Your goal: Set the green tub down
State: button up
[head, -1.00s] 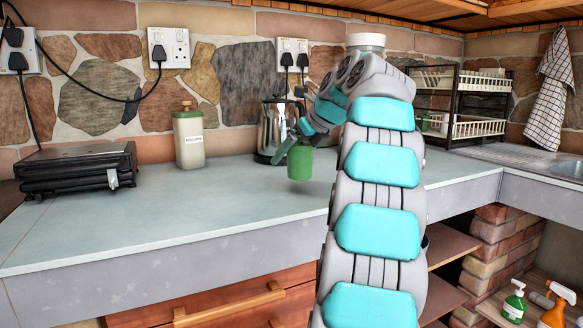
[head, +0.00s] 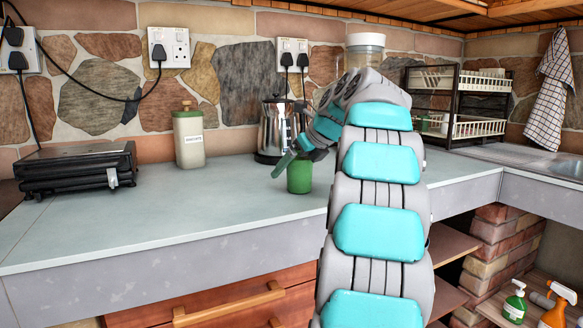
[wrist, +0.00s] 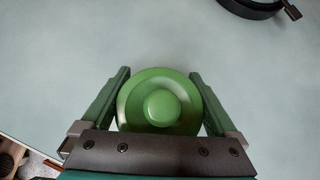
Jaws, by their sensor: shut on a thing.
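The green tub (head: 299,177) is upright at the countertop (head: 200,208), in front of the metal kettle. Its base looks level with the surface, but I cannot tell for certain whether it touches. In the wrist view the round lid and knob of the tub (wrist: 160,104) show from above. My gripper (wrist: 160,92) has one finger on each side of the tub and is shut on it. In the head view my gripper (head: 292,158) is at the top of the tub, partly hidden by my arm.
The metal kettle (head: 272,130) stands close behind the tub. A cream canister (head: 189,140) and a black appliance (head: 77,170) stand to the left. A dish rack (head: 462,105) is at the right. The counter left of the tub is clear.

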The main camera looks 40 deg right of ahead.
jog(key=shift+f, duration=0.1)
jog(key=o, duration=1.1)
